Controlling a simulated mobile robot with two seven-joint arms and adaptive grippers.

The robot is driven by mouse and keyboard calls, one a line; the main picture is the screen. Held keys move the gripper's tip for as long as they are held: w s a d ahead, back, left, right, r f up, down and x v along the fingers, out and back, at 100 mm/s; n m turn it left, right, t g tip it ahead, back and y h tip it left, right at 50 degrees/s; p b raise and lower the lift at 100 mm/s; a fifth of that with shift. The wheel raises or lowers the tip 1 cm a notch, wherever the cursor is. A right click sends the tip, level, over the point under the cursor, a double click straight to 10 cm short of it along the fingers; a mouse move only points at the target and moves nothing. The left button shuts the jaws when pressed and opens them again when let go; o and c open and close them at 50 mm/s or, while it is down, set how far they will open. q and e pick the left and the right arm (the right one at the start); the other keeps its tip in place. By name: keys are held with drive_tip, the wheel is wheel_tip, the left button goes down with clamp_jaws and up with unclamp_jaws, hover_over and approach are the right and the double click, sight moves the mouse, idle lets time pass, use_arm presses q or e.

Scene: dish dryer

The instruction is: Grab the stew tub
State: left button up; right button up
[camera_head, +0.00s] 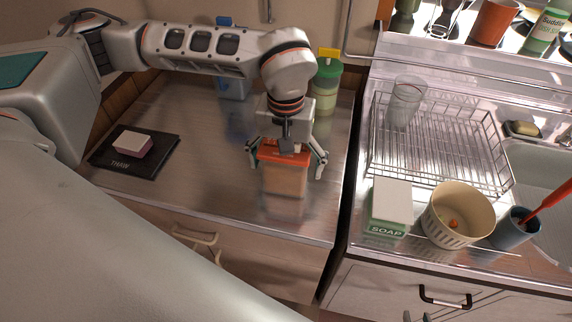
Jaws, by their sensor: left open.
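The tub with an orange-red lid and a tan-orange body (285,181), which looks like the stew tub, stands on the metal counter (215,185) near its front edge. My left gripper (286,169) is over it from behind and above. Its fingers are spread, one to the left and one to the right of the tub's lid. I cannot tell whether either finger touches the tub. The gripper partly covers the lid.
A black THAW mat (106,160) with a pink-white block (132,144) lies left. A green tub with yellow lid (326,88) and a blue container (233,88) stand behind. A wire rack (440,150), soap box (390,207) and cream basket (457,214) are right.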

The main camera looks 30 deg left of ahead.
use_arm(q)
drive_tip(key=c, duration=1.6)
drive_tip(key=shift+c, duration=0.8)
drive_tip(key=shift+r, duration=0.15)
